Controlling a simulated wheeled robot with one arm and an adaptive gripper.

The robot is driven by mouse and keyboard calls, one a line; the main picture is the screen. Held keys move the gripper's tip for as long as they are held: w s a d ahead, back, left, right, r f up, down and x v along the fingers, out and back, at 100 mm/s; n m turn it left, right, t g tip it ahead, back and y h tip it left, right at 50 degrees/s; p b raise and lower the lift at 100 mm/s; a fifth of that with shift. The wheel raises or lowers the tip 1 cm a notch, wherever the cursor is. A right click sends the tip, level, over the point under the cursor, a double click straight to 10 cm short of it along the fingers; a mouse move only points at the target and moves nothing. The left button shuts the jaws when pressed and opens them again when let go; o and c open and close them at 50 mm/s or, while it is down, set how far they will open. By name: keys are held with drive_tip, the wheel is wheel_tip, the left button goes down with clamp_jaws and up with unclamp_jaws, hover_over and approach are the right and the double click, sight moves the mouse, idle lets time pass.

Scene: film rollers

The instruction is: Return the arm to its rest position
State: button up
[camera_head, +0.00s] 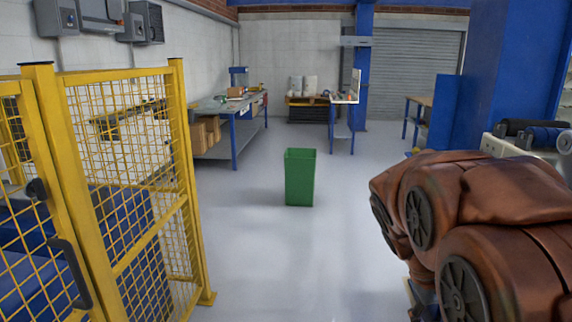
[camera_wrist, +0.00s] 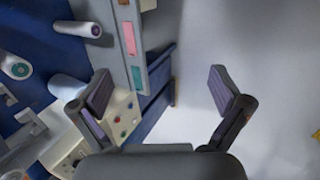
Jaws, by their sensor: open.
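My brown arm fills the lower right of the head view, folded and reaching toward the machine on the right edge. My gripper (camera_wrist: 168,98) shows in the wrist view with its two dark fingers spread wide apart. Nothing is between the fingers, and pale floor and a blue frame edge lie beyond them. In the head view my gripper cannot be made out, as the arm covers that area.
A yellow mesh fence (camera_head: 120,170) stands close on the left. A green bin (camera_head: 300,178) stands on open floor ahead. A workbench (camera_head: 228,105) lines the left wall. A machine with rollers (camera_head: 530,128) is at right; a loose roller (camera_wrist: 78,29) shows in the wrist view.

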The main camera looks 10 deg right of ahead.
drive_tip(key=s+a+r+n+y+p, duration=0.1)
drive_tip(key=s+a+r+y+p, duration=0.1)
drive_tip(key=s+a+p, duration=0.2)
drive_tip(key=s+a+r+n+y+p, duration=0.1)
drive_tip(key=s+a+n+y+p, duration=0.1)
drive_tip(key=s+a, duration=0.8)
drive_tip(key=a+y+p, duration=0.1)
drive_tip(key=a+p, duration=0.1)
drive_tip(key=a, duration=0.3)
drive_tip(key=shift+s+r+y+p, duration=0.25)
drive_tip(key=shift+r+y+p, duration=0.05)
drive_tip(key=shift+r+p, duration=0.1)
